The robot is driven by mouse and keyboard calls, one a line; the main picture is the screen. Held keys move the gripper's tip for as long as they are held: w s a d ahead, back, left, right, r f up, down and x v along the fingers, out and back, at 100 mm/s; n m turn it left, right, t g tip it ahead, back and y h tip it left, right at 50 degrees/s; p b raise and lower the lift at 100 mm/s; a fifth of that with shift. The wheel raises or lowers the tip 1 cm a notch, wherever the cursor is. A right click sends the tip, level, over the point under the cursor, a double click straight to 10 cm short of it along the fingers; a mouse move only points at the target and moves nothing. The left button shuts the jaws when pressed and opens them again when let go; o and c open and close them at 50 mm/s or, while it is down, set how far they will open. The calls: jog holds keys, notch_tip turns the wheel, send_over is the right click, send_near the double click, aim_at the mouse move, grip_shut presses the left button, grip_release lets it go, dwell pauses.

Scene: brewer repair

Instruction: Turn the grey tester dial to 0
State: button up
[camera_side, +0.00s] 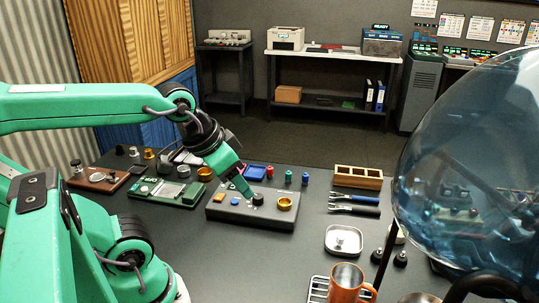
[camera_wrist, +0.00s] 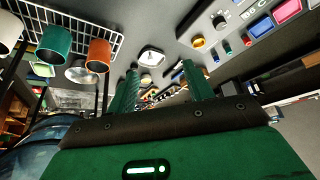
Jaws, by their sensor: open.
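In the side view the grey tester box (camera_side: 225,211) lies on the dark bench. Its dial, a small dark knob (camera_side: 257,199), stands on the top face with pale marks beside it. A gold ring (camera_side: 285,204) sits to its right and a blue button (camera_side: 235,201) to its left. My gripper (camera_side: 247,194) points down over the box, its tips close beside the dial; I cannot tell whether they touch it. In the wrist view my gripper (camera_wrist: 160,82) has its two green fingers apart, with nothing clearly held. The dial's pointer is too small to read.
A green device (camera_side: 170,192) and a brown board (camera_side: 100,180) lie left of the box. Small coloured bottles (camera_side: 288,177) stand behind it.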

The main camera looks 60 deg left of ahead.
jog(key=w, duration=0.1)
jog(key=m+g, duration=0.6)
jog(key=m, duration=0.2)
send_over(258, 196)
notch_tip(258, 196, down, 12)
jog(key=shift+d+r, duration=0.1)
jog(key=shift+w+a+f, duration=0.1)
jog(key=shift+a+f, duration=0.2)
jog(key=shift+f, duration=0.1)
jog(key=shift+d+f, duration=0.15)
jog(key=shift+f, duration=3.7)
jog(key=shift+c, duration=0.2)
jog(key=c, duration=0.9)
